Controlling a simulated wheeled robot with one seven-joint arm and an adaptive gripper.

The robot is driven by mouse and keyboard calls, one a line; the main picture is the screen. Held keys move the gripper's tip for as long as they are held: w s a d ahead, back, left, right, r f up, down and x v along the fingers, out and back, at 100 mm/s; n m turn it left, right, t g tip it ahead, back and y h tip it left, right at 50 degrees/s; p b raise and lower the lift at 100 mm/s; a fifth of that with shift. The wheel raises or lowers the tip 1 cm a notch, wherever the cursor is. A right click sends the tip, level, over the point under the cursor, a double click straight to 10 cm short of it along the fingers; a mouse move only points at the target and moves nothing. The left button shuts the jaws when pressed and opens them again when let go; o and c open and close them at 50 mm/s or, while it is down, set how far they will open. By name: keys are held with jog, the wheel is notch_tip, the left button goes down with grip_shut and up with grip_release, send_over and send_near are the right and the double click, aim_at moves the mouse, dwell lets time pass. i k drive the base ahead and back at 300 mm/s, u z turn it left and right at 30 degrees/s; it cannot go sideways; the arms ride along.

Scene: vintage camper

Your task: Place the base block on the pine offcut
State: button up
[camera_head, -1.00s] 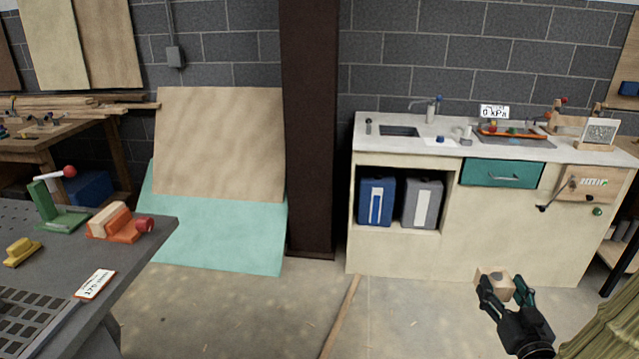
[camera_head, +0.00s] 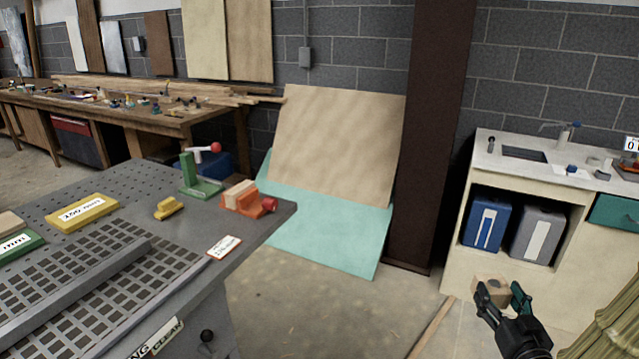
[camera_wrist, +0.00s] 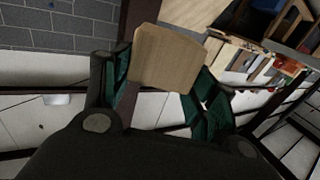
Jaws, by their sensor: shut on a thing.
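My gripper (camera_head: 503,298) is at the lower right of the head view, shut on a pale wooden block (camera_head: 490,292), which I take to be the base block. The block is held above the floor, away from any surface. In the wrist view the block (camera_wrist: 165,60) sits between the two dark green fingers. A pale wood piece (camera_head: 239,193) is in an orange clamp (camera_head: 256,206) on the grey workbench. Another pale wood piece (camera_head: 8,222) shows at the left edge of that bench. I cannot tell which one is the pine offcut.
The grey slotted workbench (camera_head: 180,258) fills the lower left, with a green toggle clamp (camera_head: 199,182) and yellow blocks (camera_head: 84,211) on it. Leaning panels (camera_head: 335,150) and a dark post (camera_head: 435,130) stand behind. A camper counter (camera_head: 520,165) is at right. Floor between is open.

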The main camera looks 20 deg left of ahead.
aim_at(238, 186)
jog(key=u, duration=1.4)
